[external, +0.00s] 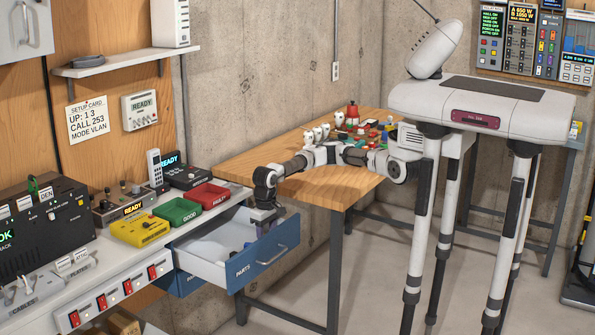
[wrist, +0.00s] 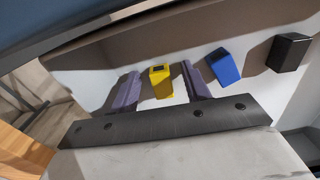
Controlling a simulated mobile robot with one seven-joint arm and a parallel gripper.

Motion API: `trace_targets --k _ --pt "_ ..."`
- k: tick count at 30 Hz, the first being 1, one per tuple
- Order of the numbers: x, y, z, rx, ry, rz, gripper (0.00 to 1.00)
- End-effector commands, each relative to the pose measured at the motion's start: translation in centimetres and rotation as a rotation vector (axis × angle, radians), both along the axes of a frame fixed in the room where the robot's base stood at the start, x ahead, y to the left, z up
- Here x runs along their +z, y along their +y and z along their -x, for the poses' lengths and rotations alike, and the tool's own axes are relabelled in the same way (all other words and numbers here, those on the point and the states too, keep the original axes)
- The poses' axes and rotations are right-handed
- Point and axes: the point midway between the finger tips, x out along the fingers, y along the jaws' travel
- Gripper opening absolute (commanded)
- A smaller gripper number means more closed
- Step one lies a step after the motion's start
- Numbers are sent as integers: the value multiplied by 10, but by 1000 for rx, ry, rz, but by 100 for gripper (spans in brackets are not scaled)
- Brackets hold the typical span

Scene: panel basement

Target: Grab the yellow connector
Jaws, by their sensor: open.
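The yellow connector (wrist: 160,82) lies on the white floor of the open drawer, in the wrist view. It has a dark slot at its top. My gripper (wrist: 160,85) is open, with one purple-grey finger to each side of the connector. The fingers do not visibly touch it. In the external view my gripper (external: 263,217) reaches down into the blue-fronted drawer (external: 262,252). The yellow connector cannot be made out in the external view.
A blue connector (wrist: 223,67) and a black connector (wrist: 289,52) lie to the right of my gripper in the drawer. The drawer walls close in around them. A wooden table (external: 232,165) stands behind.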

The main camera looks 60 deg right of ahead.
Motion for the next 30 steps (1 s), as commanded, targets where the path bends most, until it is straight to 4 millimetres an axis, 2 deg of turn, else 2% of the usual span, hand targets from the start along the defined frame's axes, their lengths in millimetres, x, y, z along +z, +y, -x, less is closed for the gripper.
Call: trace_targets --k 6,17,25,30 --pt "-1 0 0 0 -1 0 47" --pt "-1 0 0 -1 -1 1 0" --pt "1 0 -1 -1 -2 1 0" --pt "23 0 -1 -1 -6 1 0"
